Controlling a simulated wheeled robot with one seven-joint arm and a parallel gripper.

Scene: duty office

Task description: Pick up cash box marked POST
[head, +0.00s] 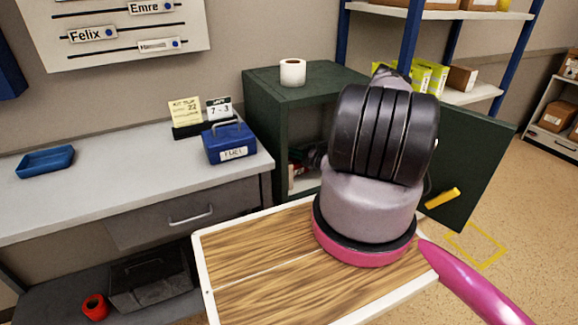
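One blue cash box (230,143) with a handle on its lid stands on the grey desk, left of the green cabinet. Its white label seems to read FUEL, not POST. I see no cash box marked POST. The dark green cabinet (266,128) stands open, its door (478,165) swung out to the right. My arm rises in front of the opening and hides most of the inside. A dark shape (316,155) at the arm's left edge, by the opening, may be part of my gripper. Its fingers cannot be made out, nor whether they hold anything.
A toilet roll (292,72) stands on the cabinet. Date cards (203,117) and a blue tray (45,161) are on the desk (110,185). A dark box (150,282) and red roll (94,306) lie below. Blue-post shelving (408,40) stands behind. Floor at right is open.

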